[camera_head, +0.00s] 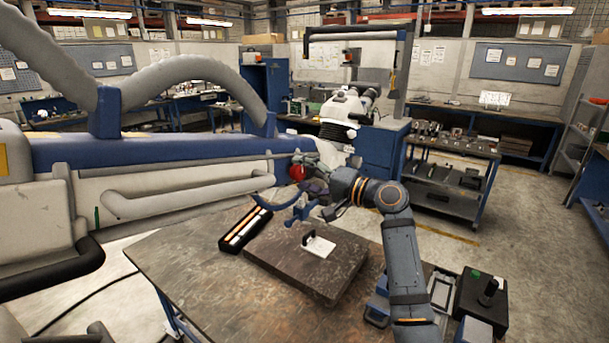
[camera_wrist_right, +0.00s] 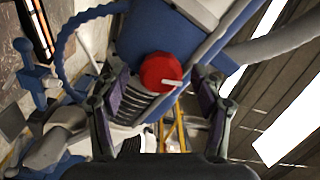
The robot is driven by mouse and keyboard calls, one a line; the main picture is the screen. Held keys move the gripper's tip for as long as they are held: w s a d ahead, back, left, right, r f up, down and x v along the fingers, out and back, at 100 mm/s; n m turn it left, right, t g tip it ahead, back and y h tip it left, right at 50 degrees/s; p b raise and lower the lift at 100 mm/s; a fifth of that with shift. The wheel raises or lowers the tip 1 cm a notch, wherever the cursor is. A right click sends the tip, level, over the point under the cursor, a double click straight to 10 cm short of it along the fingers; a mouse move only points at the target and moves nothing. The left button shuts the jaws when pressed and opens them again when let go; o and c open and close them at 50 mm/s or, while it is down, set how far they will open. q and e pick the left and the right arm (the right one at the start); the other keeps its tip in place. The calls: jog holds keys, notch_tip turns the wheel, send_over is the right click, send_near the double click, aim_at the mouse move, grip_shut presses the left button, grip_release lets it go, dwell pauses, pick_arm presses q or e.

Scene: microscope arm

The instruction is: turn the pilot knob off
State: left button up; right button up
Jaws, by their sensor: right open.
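The pilot knob is a round red knob with a pale pointer (camera_wrist_right: 161,71), fixed to a blue housing in the right wrist view. In the head view the red knob (camera_head: 297,172) shows at the right end of the long blue and white machine arm (camera_head: 180,165). My right gripper (camera_wrist_right: 160,105) is open, its two purple-padded fingers on either side of the view with the knob beyond and between them. I cannot tell whether either finger touches it. In the head view my right gripper (camera_head: 318,188) is just right of the knob. My left gripper is not in view.
A worktable (camera_head: 200,275) stands below, with a dark stone slab (camera_head: 320,265), a small white bracketed plate (camera_head: 319,246) and a black tray of light strips (camera_head: 243,228). A curved blue hose (camera_wrist_right: 62,45) hangs near the knob. A black box (camera_head: 481,300) sits at the right.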

jog(key=shift+s+d, duration=0.15)
jog(key=shift+d, duration=0.1)
jog(key=v, duration=1.1)
jog(key=shift+s, duration=0.15)
jog(key=shift+d, duration=0.15)
